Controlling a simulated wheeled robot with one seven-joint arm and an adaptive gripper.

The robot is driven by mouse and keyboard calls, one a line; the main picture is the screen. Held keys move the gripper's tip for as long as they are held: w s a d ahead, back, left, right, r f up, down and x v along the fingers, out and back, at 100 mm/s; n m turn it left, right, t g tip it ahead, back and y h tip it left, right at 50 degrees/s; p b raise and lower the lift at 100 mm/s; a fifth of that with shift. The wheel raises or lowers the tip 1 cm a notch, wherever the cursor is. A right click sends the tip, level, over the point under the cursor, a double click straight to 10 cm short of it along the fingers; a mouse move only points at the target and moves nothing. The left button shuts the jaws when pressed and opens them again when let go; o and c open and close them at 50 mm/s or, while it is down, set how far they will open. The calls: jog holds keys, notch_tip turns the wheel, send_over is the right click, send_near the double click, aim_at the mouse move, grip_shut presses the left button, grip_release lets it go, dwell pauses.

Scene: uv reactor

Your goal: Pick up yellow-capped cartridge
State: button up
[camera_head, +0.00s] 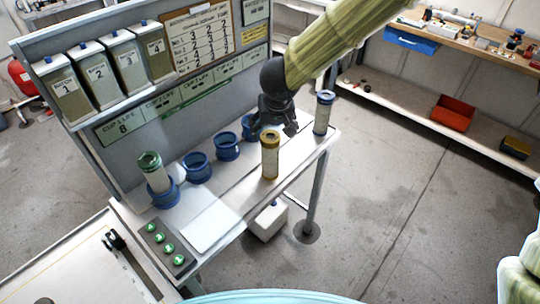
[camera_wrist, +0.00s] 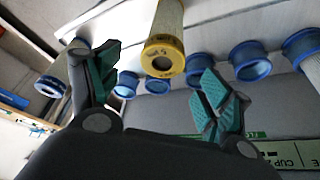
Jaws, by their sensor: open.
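The yellow-capped cartridge (camera_head: 270,157) stands upright on the bench's white surface, toward its front edge, in the head view. In the wrist view its yellow cap (camera_wrist: 163,60) is near, with its pale body running up out of the frame. My gripper (camera_head: 278,120) is just behind and above the cartridge in the head view. In the wrist view my open gripper (camera_wrist: 162,85) has its green-padded fingers spread to the left and right, with the cap beyond and between them. The fingers look apart from the cartridge, and nothing is held.
A blue-capped cartridge (camera_head: 323,114) stands close to the right of my gripper. A green-capped cartridge (camera_head: 153,173) sits tilted in a blue holder (camera_head: 164,197) at left. More blue holders (camera_head: 197,167) line the back. An upright panel (camera_head: 210,100) rises behind them. Green buttons (camera_head: 168,247) are front left.

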aim_at(271, 136)
jog(key=x, duration=0.5)
jog(key=shift+w+a+f, duration=0.1)
jog(key=shift+f, duration=0.7)
jog(key=x, duration=0.4)
jog(key=shift+f, duration=0.1)
jog(key=shift+a, duration=0.1)
jog(key=c, duration=1.2)
